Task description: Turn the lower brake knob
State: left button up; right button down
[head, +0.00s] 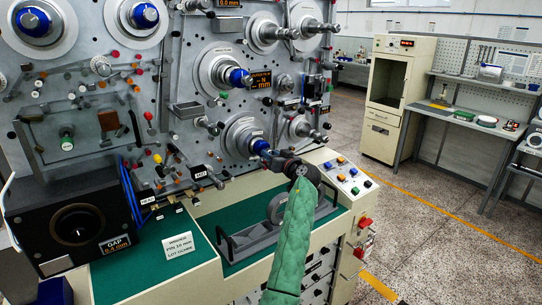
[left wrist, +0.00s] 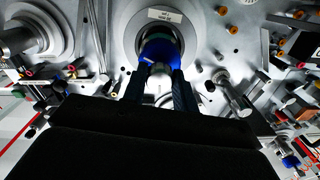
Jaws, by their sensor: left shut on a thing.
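The lower brake knob (head: 259,146) is blue and sits at the centre of a round silver hub low on the machine's upright panel. My left gripper (head: 267,154) reaches it from the front right, with the green-sleeved arm behind. In the left wrist view the blue knob (left wrist: 158,50) lies between the two dark fingers of my left gripper (left wrist: 162,72), which is shut on it. The fingers hide part of the knob's sides. My right gripper is not in view.
Another blue knob (head: 238,77) sits above on its own hub. Rods and small coloured knobs crowd the panel. A grey stand (head: 247,240) is below on the green mat. A button console (head: 347,174) is right of the arm. Open floor lies farther right.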

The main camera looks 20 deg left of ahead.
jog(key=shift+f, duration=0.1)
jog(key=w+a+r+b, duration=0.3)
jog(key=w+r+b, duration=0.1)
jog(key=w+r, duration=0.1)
pick_arm(q)
jog(key=shift+r+m+p, duration=0.15)
jog(key=shift+m+p, duration=1.6)
jog(key=shift+m, duration=7.05)
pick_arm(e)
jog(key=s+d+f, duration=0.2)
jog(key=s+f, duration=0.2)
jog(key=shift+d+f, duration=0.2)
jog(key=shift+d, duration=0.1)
pick_arm(q)
jog(key=shift+a, duration=0.1)
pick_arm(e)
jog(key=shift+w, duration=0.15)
pick_arm(q)
jog(key=o, duration=1)
jog(key=shift+c, duration=0.2)
